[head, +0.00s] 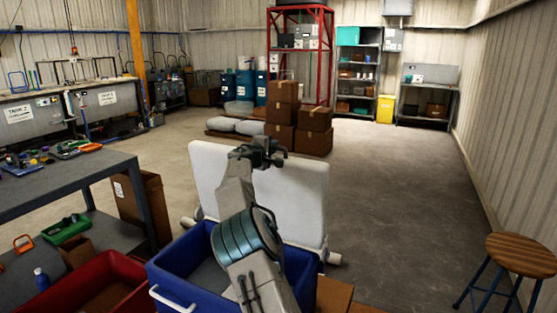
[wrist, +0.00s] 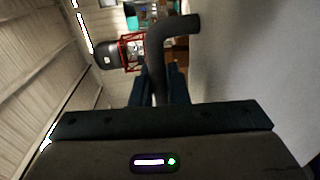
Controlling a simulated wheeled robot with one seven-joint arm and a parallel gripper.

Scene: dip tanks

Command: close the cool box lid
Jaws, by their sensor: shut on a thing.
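The cool box is a blue open-topped tub (head: 176,262) with a white handle at its front, low in the middle of the head view. Its large white lid (head: 300,200) stands raised, close to upright, behind the tub. My gripper (head: 268,152) is at the lid's top edge. In the wrist view, my gripper's fingers (wrist: 167,92) are shut on a dark curved handle (wrist: 158,45), with the pale lid face (wrist: 250,70) on the right. My arm crosses over the tub and hides part of its inside and the lid's middle.
A red bin (head: 110,270) stands left of the tub. A grey workbench (head: 75,180) with tools is on the left. Cardboard boxes (head: 312,118) are stacked behind the lid. A wooden stool (head: 518,250) is at the right. The floor between is clear.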

